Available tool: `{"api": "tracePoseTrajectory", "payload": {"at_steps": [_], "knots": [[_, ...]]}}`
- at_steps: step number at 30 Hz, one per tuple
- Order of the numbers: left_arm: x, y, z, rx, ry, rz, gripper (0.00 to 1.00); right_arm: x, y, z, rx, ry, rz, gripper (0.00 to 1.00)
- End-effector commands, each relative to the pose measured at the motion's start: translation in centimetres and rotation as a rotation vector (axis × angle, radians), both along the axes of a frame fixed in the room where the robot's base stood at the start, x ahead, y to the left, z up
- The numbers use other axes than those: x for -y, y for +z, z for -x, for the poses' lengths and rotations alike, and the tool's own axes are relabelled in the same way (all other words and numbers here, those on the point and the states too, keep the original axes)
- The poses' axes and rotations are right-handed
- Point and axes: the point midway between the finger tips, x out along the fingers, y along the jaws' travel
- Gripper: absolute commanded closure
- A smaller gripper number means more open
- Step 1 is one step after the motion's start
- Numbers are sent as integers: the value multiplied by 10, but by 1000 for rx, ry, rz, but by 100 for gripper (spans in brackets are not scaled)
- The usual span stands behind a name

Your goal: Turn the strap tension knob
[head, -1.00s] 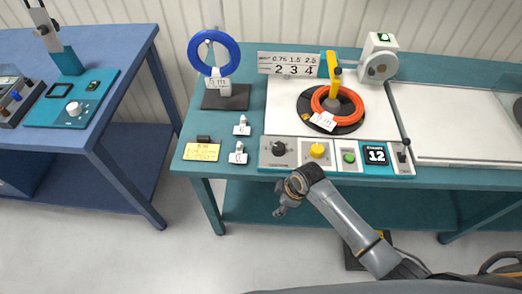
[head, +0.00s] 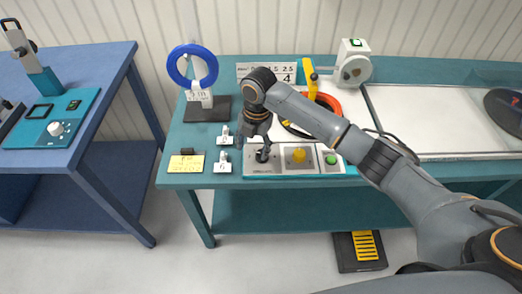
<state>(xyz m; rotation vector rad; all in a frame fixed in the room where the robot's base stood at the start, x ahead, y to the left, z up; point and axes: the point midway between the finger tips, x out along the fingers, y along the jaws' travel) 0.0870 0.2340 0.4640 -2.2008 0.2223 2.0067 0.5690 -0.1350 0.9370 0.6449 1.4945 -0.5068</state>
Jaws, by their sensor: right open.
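A control panel (head: 282,171) on the front of the teal bench carries a black knob (head: 263,155), a yellow knob (head: 298,155) and a green button (head: 331,159). I cannot read a strap tension label on any of them. My right gripper (head: 259,140) points down, open, right above the black knob and partly covers it. I cannot tell whether the fingers touch it. On the blue table at the left, a teal device (head: 80,105) has a white knob (head: 56,128), with no gripper near it. My left gripper is out of view.
A blue ring on a stand (head: 207,92) stands left of my right gripper. Small white tags (head: 222,166) and a yellow note (head: 186,164) lie left of the panel.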

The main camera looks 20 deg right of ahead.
Motion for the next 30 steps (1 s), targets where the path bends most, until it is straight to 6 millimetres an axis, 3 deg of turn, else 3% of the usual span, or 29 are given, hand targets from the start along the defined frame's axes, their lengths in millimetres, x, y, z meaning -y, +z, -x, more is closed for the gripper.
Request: {"api": "tracePoseTrajectory", "payload": {"at_steps": [1, 3, 6, 11, 17, 30], "knots": [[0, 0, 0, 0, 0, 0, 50, 12, 21, -13, 4, 71, 30, 40], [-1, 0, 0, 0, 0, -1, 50, 23, 41, -22, -3, 157, 56, 40], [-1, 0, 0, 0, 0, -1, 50, 34, 60, -29, -13, 239, 77, 40], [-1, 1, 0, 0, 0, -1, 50, 40, 66, -31, -21, 284, 87, 40], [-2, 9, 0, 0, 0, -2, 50, 39, 39, -30, -24, 284, 85, 40], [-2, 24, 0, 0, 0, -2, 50, 39, -49, -30, -21, 281, 85, 40]]}}
